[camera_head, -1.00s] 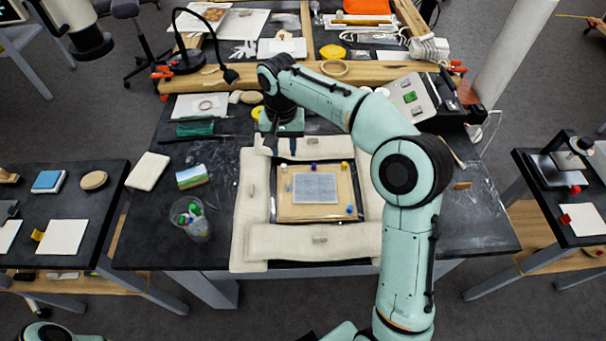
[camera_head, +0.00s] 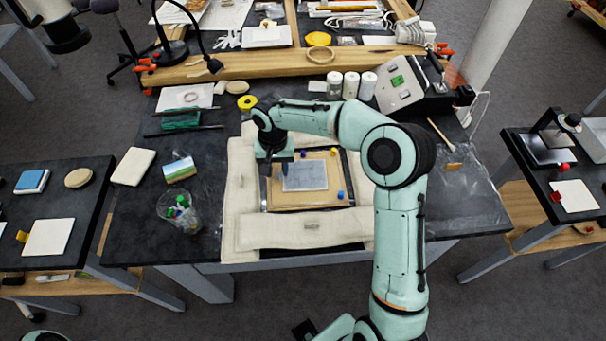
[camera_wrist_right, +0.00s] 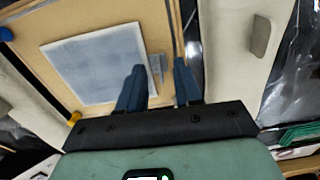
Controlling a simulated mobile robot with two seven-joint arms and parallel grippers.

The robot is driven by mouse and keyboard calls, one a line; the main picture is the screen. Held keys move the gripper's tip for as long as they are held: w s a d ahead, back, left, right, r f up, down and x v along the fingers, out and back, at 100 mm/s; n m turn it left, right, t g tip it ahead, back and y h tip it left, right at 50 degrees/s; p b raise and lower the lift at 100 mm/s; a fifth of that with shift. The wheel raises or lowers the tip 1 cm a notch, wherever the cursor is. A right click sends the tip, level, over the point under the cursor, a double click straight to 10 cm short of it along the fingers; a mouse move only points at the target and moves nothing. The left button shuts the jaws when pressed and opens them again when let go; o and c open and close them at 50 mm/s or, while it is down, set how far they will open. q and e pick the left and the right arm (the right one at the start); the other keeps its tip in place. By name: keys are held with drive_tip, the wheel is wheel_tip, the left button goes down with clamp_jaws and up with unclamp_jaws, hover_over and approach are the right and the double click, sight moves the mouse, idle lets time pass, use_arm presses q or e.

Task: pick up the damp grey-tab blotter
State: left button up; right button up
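The damp blotter is a grey-blue square sheet (camera_head: 305,177) lying flat on a tan board (camera_head: 320,201). In the right wrist view the sheet (camera_wrist_right: 93,68) shows whole, with a small grey tab (camera_wrist_right: 157,64) on the edge nearest my gripper. My right gripper (camera_head: 276,170) is over the sheet's left edge in the head view. In the wrist view its two blue fingers (camera_wrist_right: 158,88) are apart, with the tab in line with the gap between them. Nothing is held. Whether the fingertips touch the board cannot be told.
Padded cream bolsters (camera_head: 305,229) surround the board. Small blue and yellow pieces sit on its edges. A clear cup (camera_head: 180,212) stands left. Side tables hold pale sheets with a yellow tab (camera_head: 48,237) and a red tab (camera_head: 576,196). A grey device (camera_head: 405,92) stands back right.

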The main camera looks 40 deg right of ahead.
clamp_jaws()
